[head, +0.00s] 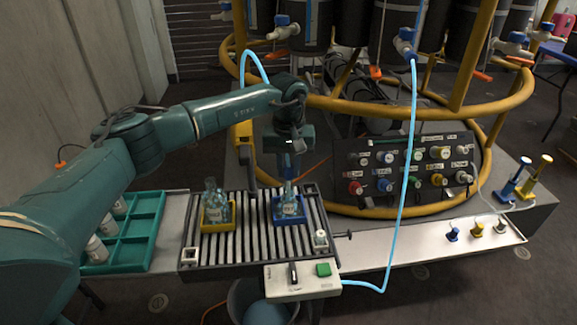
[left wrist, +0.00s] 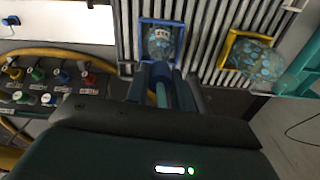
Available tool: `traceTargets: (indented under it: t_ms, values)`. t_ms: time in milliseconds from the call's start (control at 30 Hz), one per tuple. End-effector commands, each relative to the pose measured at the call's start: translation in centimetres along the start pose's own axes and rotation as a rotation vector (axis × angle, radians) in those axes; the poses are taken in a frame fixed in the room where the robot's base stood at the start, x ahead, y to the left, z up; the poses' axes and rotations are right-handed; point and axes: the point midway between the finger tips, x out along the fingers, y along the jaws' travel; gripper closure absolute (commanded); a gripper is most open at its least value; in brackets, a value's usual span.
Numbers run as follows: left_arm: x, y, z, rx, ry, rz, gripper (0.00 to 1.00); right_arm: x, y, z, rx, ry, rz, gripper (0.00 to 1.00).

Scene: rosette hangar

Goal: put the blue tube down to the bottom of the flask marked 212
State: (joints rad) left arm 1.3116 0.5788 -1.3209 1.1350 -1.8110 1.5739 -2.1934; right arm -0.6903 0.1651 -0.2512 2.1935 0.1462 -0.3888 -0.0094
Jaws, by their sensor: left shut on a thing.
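My left gripper (head: 287,164) points down above the blue holder (head: 276,215) and is shut on the blue tube, whose darker blue grip piece (left wrist: 161,72) shows between the fingers in the left wrist view. A clear flask (head: 291,208) with a label stands upright in the blue holder, right below the gripper. The tube's lower end is at or inside this flask's neck; how deep I cannot tell. A second labelled flask (head: 215,205) stands in the yellow holder (head: 218,227) to the left. The label numbers are too small to read surely. My right gripper is not in view.
Both holders stand on a slatted rack (head: 255,245). A green tray (head: 130,235) with white bottles is at left. A control box (head: 300,280) is in front. A light blue hose (head: 402,200) hangs at right, before a knob panel (head: 410,170). Yellow rails surround the machine.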

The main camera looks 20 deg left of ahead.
Motion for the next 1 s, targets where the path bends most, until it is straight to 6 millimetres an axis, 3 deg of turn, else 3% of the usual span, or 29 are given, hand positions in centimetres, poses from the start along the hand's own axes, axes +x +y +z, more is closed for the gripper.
traceTargets:
  t_ms: [533,567,600,833,1000]
  values:
    - [0.56,0.0,-0.01,0.0,0.0,0.0,0.95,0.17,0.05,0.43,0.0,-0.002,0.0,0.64]
    - [0.56,0.0,-0.01,0.0,0.0,0.0,0.74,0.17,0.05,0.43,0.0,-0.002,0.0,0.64]
    - [0.56,0.0,-0.01,0.0,0.0,0.0,0.71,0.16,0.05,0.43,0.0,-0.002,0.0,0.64]
    - [0.55,-0.01,-0.01,0.0,0.0,0.0,0.52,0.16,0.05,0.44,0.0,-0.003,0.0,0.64]
    - [0.56,-0.01,-0.01,0.0,0.0,0.0,0.51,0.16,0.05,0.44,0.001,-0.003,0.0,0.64]
